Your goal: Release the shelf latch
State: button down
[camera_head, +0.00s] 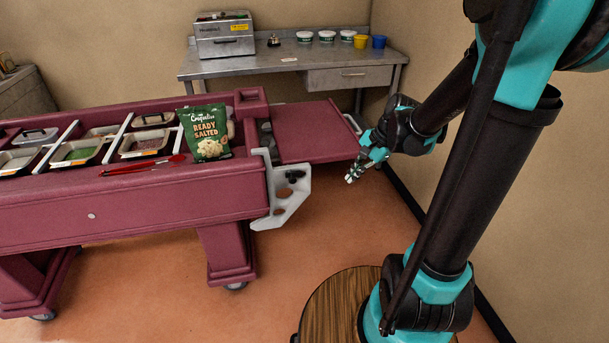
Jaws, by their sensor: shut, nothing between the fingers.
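A maroon side shelf (312,138) stands out level from the right end of the maroon food cart (130,205). A pale grey bracket (283,212) with a dark fitting on it sits at the cart's near right corner, below the shelf's near edge. I cannot tell for sure which part is the latch. My gripper (352,178) is to the right of the bracket, just off the shelf's near right corner. It points down and left, looks shut and holds nothing. It appears apart from both bracket and shelf.
The cart carries several food pans, red tongs (143,166) and a green snack bag (206,133). A steel table (265,66) with a metal box (222,40), tubs and cups stands behind. A wall (500,150) is close on the right. Floor in front is clear.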

jog(key=w+a+r+m+g+y, duration=0.1)
jog(key=w+a+m+g+y, duration=0.1)
jog(key=w+m, duration=0.4)
jog(key=w+a+y, duration=0.1)
jog(key=w+a, duration=0.1)
jog(key=shift+w+a+r+m+y, duration=0.25)
jog(key=shift+w+a+m+y, duration=0.05)
jog(key=shift+w+a, duration=0.1)
jog(key=x, duration=0.8)
jog(key=a+r+x, duration=0.1)
jog(key=x, duration=0.3)
jog(key=shift+s+a, duration=0.2)
jog(key=shift+s, duration=0.05)
jog(key=shift+a+f, duration=0.1)
jog(key=shift+a, duration=0.35)
